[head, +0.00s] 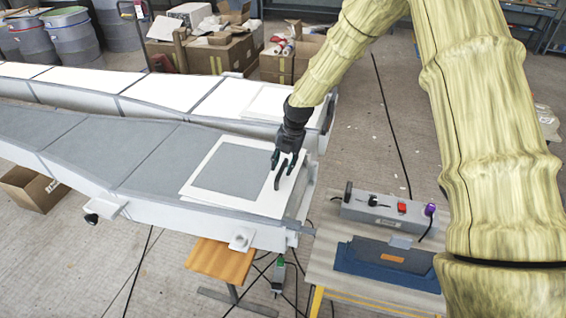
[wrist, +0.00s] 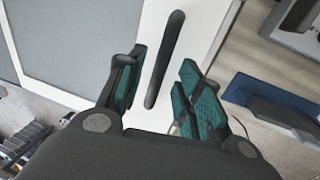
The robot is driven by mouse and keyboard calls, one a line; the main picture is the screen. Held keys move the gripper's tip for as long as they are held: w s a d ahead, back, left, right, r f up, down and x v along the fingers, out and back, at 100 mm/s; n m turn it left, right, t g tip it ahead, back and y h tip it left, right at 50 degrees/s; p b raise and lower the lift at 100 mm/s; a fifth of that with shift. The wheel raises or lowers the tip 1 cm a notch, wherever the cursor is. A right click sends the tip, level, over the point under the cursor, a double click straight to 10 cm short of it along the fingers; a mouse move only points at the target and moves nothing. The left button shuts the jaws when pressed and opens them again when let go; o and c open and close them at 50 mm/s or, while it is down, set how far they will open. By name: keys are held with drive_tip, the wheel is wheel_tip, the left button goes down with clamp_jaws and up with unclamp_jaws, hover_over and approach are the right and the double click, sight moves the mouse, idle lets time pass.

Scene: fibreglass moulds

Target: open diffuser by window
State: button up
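A flat panel with a white frame and grey centre (head: 232,170) lies on the near end of the long grey mould (head: 110,150); it may be the diffuser. A dark curved handle (head: 278,178) stands at the panel's right side. My gripper (head: 286,160) is right over this handle, pointing down. In the wrist view, the handle (wrist: 168,50) lies between the two green-padded fingers of my gripper (wrist: 162,75), with a gap on each side. The gripper is open and empty. The panel's white frame (wrist: 205,25) passes beneath it. No window shows.
A second long mould (head: 150,88) runs behind. A workbench (head: 330,265) with a grey control box (head: 385,212) and blue tray (head: 385,265) stands to the right. A wooden stool (head: 220,262) and cables are below. Cartons (head: 215,52) and drums (head: 70,38) stand at the back.

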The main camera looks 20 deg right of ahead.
drive_tip(key=shift+a+f, duration=0.1)
drive_tip(key=shift+f, duration=0.35)
clamp_jaws()
